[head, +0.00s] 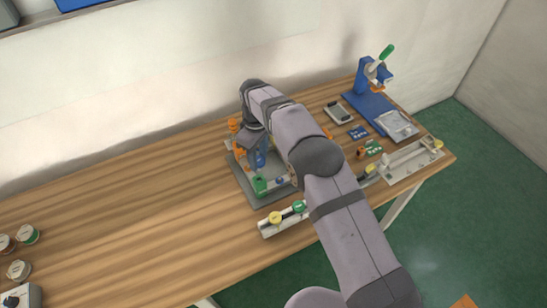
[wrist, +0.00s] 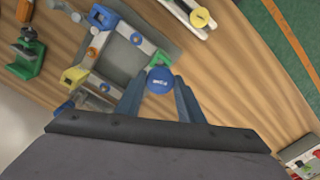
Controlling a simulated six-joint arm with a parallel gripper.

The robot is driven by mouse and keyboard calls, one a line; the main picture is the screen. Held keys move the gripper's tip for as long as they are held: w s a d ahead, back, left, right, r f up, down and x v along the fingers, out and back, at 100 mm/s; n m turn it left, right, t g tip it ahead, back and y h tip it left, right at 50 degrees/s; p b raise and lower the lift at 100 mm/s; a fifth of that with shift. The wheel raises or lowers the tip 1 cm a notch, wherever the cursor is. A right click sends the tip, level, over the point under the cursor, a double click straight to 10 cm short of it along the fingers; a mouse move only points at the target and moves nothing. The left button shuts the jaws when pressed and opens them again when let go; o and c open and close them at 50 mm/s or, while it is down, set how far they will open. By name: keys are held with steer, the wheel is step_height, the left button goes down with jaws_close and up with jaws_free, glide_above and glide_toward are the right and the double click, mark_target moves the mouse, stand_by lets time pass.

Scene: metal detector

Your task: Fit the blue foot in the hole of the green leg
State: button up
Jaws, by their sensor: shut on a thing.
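The blue foot (wrist: 160,79) shows as a round blue cap between the fingertips of my gripper (wrist: 160,90), which is shut on it. The green leg (head: 260,186) stands at the front left corner of a small frame in the head view. A sliver of green (wrist: 156,59) shows just past the blue cap in the wrist view. The cap hides most of the leg and its hole. In the head view my gripper (head: 260,161) is over the green leg. I cannot tell whether foot and leg touch.
A pale rail with yellow and green knobs (head: 275,217) lies in front. A blue press (head: 372,98) stands at the back right. The table's left middle (head: 140,200) is clear.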

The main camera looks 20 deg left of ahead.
steer(key=shift+a+f, duration=0.1)
steer(key=shift+f, duration=0.05)
steer(key=shift+f+b, duration=1.6)
steer(key=shift+f, duration=0.7)
steer(key=shift+f+b, duration=0.9)
steer(key=shift+f, duration=0.15)
stand_by(1.5)
steer(key=shift+m, duration=1.4)
steer(key=o, duration=1.3)
steer(key=shift+r+p, duration=2.35)
steer(key=shift+r, duration=1.45)
